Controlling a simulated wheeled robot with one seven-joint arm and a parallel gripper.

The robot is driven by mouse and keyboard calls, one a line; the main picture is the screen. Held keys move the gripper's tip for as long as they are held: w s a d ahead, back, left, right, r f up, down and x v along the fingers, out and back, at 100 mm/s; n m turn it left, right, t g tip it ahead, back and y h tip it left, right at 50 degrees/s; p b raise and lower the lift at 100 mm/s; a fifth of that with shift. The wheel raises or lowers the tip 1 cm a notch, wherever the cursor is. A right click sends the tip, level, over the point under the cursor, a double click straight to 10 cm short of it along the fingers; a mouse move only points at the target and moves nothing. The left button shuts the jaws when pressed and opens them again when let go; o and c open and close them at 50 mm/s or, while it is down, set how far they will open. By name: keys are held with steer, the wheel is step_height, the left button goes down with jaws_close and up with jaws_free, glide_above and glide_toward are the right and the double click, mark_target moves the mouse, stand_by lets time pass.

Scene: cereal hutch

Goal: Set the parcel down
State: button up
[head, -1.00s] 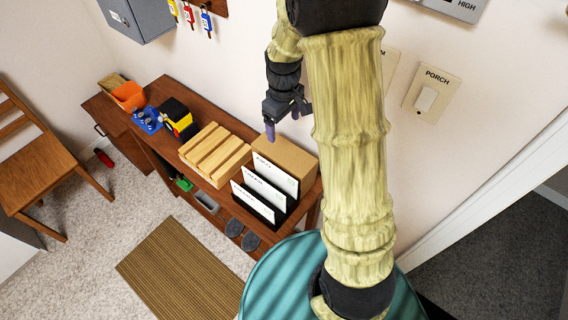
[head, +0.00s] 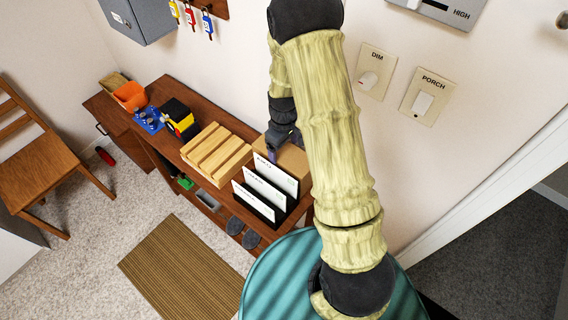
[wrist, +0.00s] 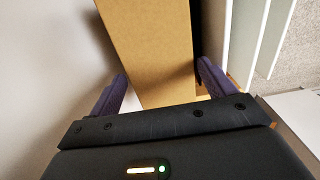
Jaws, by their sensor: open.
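The parcel, a plain brown cardboard box (head: 293,160), stands on the wooden hutch top (head: 160,92) behind the letter sorter, near the wall. My gripper (wrist: 162,70) is open. In the wrist view its purple fingers are on either side of the parcel (wrist: 150,45), with the box's near end between them. I cannot tell whether either finger touches it. In the head view my gripper (head: 283,146) is low over the parcel, and my arm and gripper hide part of it.
A letter sorter with upright white cards (head: 268,188) stands close in front of the parcel. A slatted wooden rack (head: 215,152), a yellow-and-black item (head: 180,118) and an orange bin (head: 130,96) are further left. Wall switches (head: 422,100) are at right.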

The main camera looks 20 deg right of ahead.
steer(key=shift+f, duration=0.1)
steer(key=shift+s+f+p, duration=0.1)
steer(key=shift+f+p, duration=0.95)
steer(key=shift+f, duration=1.45)
steer(key=shift+c, duration=0.4)
steer(key=c, duration=1.1)
steer(key=shift+r, duration=0.1)
